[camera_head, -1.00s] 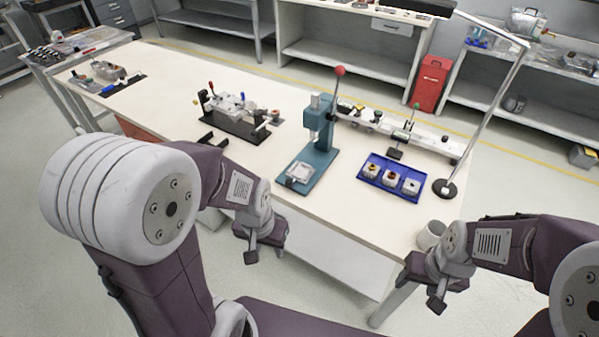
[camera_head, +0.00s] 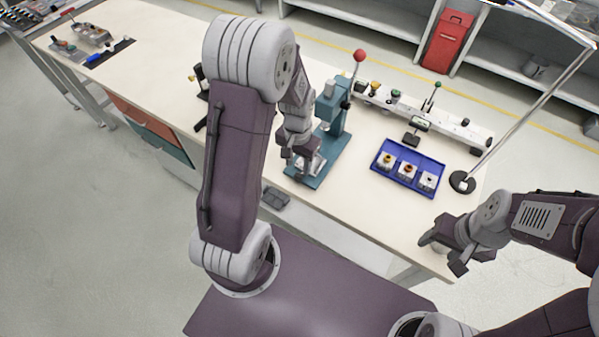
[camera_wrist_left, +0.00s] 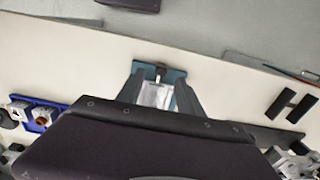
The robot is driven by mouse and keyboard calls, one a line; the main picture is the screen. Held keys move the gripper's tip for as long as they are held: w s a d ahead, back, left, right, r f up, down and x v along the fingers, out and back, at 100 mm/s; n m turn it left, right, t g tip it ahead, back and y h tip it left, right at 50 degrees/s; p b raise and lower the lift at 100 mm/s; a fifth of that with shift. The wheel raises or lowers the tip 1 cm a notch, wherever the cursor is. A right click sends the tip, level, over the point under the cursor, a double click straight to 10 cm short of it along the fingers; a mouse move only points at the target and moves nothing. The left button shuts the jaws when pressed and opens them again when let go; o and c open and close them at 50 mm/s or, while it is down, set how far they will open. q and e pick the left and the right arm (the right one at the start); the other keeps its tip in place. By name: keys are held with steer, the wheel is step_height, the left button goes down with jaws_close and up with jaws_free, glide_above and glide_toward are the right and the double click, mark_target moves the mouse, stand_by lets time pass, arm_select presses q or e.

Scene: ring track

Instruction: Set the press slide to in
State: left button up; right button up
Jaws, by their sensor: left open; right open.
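The teal press (camera_head: 331,125) stands on the table with a red ball on its lever. Its pale slide (camera_head: 315,164) lies low on the teal base, partly hidden by my left gripper (camera_head: 296,163). In the left wrist view the slide (camera_wrist_left: 156,95) shows between the two open fingers of my left gripper (camera_wrist_left: 160,95), with a dark knob (camera_wrist_left: 160,70) at its end near the table's front side. I cannot tell whether the fingers touch the slide. My right gripper (camera_head: 442,253) is open and empty beyond the table's front right corner.
A white rail fixture (camera_head: 455,125) and a lamp base (camera_head: 462,182) stand behind and right. A black fixture is mostly hidden behind my left arm.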

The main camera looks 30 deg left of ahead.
mark_target(299, 174)
arm_select(q)
steer(key=f, duration=0.7)
steer(key=shift+w+a, duration=0.25)
steer(key=shift+w, duration=0.15)
steer(key=shift+s+d+f, duration=0.1)
steer(key=shift+s+f, duration=0.05)
steer(key=shift+f, duration=0.15)
steer(key=shift+w+f, duration=0.1)
steer(key=shift+w, duration=0.1)
jaws_close()
stand_by(0.3)
